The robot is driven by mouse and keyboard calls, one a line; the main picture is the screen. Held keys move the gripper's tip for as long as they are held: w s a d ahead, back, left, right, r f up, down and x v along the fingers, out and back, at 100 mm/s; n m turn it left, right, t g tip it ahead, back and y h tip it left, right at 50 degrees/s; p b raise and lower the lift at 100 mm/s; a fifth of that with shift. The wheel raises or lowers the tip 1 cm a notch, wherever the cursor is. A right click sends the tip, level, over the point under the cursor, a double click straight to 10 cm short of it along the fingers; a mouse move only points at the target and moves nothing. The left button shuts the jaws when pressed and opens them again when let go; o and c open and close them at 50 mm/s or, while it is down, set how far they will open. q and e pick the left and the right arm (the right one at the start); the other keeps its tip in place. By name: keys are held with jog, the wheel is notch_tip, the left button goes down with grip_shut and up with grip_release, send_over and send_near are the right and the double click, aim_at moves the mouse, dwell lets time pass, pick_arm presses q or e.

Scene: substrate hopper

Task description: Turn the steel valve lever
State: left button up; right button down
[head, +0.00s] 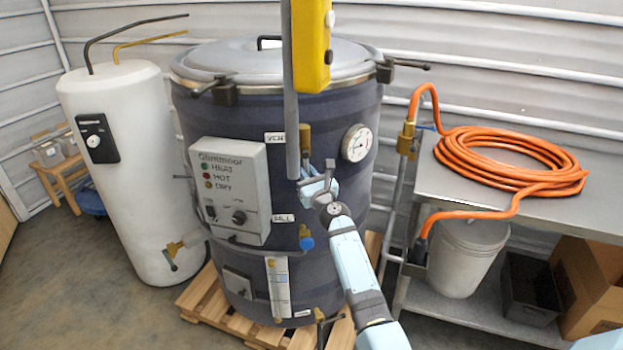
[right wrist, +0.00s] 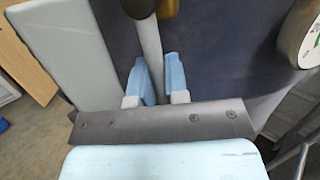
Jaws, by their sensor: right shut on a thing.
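The steel valve lever (right wrist: 151,45) shows in the right wrist view as a grey bar with a dark round end at the top, near a bit of brass. My right gripper (right wrist: 156,82) has its two light blue fingers on either side of this bar and is shut on it. In the head view my right gripper (head: 314,184) is at the front of the dark drum, below a brass fitting (head: 305,136). There the fingers and a hanging grey pole hide most of the lever. My left gripper is not in view.
A yellow box (head: 312,50) and grey pole (head: 290,100) hang before the dark drum (head: 345,230). A gauge (head: 356,143) and control box (head: 230,185) are on the drum. A steel bench (head: 560,213) with an orange hose (head: 500,160) stands right, a white tank (head: 120,180) left.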

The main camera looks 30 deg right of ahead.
jog(key=shift+a+m, duration=0.25)
jog(key=shift+m, duration=0.25)
jog(key=shift+w, duration=0.1)
jog(key=c, duration=1.1)
grip_release()
jog(key=shift+a, duration=0.1)
jog(key=s, duration=0.2)
jog(key=s+f, duration=0.1)
jog(key=s, duration=0.4)
jog(key=shift+s+a+f, duration=0.2)
jog(key=shift+a+f, duration=0.05)
